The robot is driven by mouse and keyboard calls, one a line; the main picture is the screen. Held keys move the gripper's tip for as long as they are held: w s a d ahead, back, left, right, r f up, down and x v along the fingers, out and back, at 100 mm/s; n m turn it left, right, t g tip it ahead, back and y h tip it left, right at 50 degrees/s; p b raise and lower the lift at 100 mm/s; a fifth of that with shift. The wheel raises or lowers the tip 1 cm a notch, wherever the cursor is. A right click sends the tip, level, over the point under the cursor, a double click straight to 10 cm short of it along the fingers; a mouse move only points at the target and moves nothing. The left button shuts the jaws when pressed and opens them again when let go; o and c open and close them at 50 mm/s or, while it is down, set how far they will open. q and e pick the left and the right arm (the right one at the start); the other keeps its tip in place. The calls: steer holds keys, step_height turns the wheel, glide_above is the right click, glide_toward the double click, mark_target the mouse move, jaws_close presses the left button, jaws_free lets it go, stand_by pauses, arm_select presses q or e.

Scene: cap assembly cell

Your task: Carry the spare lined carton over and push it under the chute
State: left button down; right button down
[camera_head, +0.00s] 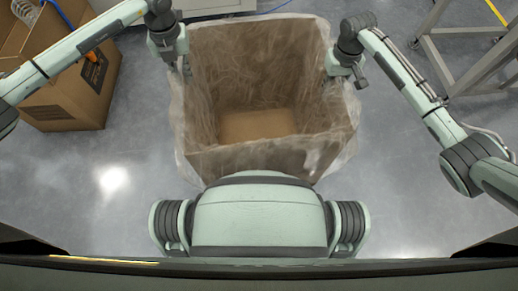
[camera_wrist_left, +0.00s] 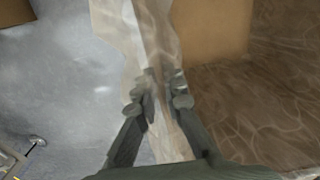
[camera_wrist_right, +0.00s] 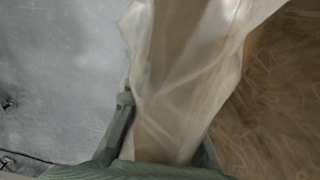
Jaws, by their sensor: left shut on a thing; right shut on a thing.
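The open cardboard carton (camera_head: 257,124) is at the centre of the head view, in front of my body. A translucent plastic liner (camera_head: 345,150) covers its inside and hangs over its rim. The carton looks empty. My left gripper (camera_head: 185,68) is shut on the carton's left wall and liner; the left wrist view shows the wall (camera_wrist_left: 168,130) between its fingers. My right gripper (camera_head: 345,75) is shut on the right wall; in the right wrist view the liner (camera_wrist_right: 185,80) hides one finger. I cannot make out the chute.
Another open cardboard box (camera_head: 70,95) with an orange item stands on the floor at upper left. A metal frame (camera_head: 470,50) stands at upper right. A pale unit (camera_head: 210,6) and a blue cable are at the top edge.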

arm_select(q)
steer(key=c, duration=2.1)
jaws_free()
steer(key=shift+d+f, duration=0.3)
steer(key=shift+d, duration=0.1)
arm_select(e)
steer(key=c, duration=1.8)
jaws_free()
steer(key=shift+a+f, duration=0.35)
arm_select(q)
steer(key=shift+o, duration=1.2)
steer(key=shift+r, duration=0.15)
arm_select(e)
steer(key=shift+o, duration=1.1)
steer(key=shift+r, duration=0.15)
arm_select(q)
steer(key=shift+o, duration=1.2)
steer(key=shift+a, duration=0.1)
arm_select(e)
steer(key=shift+o, duration=1.1)
arm_select(q)
steer(key=shift+a, duration=0.15)
arm_select(e)
steer(key=shift+d, duration=0.2)
steer(key=shift+d, duration=0.1)
arm_select(q)
step_height(320, 180, up, 12)
arm_select(e)
step_height(320, 180, up, 12)
steer(key=shift+r, duration=0.1)
